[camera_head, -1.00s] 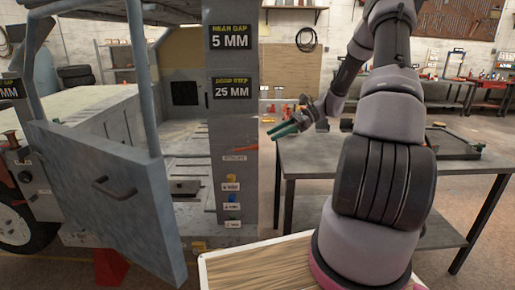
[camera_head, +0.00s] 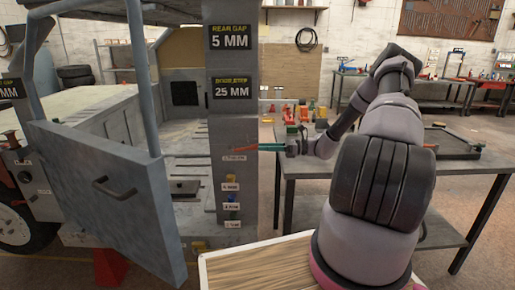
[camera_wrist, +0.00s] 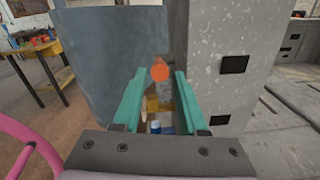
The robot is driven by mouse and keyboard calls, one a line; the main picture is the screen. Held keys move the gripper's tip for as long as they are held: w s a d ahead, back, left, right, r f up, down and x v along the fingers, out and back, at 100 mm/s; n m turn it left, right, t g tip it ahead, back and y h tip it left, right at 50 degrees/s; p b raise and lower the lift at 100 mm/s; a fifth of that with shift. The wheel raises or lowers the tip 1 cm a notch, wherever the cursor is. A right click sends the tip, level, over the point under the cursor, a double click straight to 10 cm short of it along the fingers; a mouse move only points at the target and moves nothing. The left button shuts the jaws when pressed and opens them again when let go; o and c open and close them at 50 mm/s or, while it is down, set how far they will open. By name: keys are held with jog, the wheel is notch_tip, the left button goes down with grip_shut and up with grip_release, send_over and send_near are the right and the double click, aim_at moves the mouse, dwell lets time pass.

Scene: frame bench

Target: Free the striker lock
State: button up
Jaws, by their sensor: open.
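The striker lock shows as a red lever (camera_head: 243,147) on the grey door post (camera_head: 222,125), above a small label that seems to read STRIKER. My gripper (camera_head: 262,147) points left at it from the right, with its green fingers open and empty. In the wrist view the lever's round orange-red end (camera_wrist: 159,71) is centred between the two green fingertips (camera_wrist: 160,76). I cannot tell whether the fingers touch it. The inner end of the lever is hard to make out.
Below the striker sit a yellow knob (camera_head: 231,180), a blue knob (camera_head: 232,197) and a dark one (camera_head: 233,215), each labelled. The grey door (camera_head: 110,195) stands open at left. A table (camera_head: 310,167) with coloured items stands behind my arm.

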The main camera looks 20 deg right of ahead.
jog(key=shift+x, duration=1.6)
jog(key=shift+c, duration=0.4)
grip_shut()
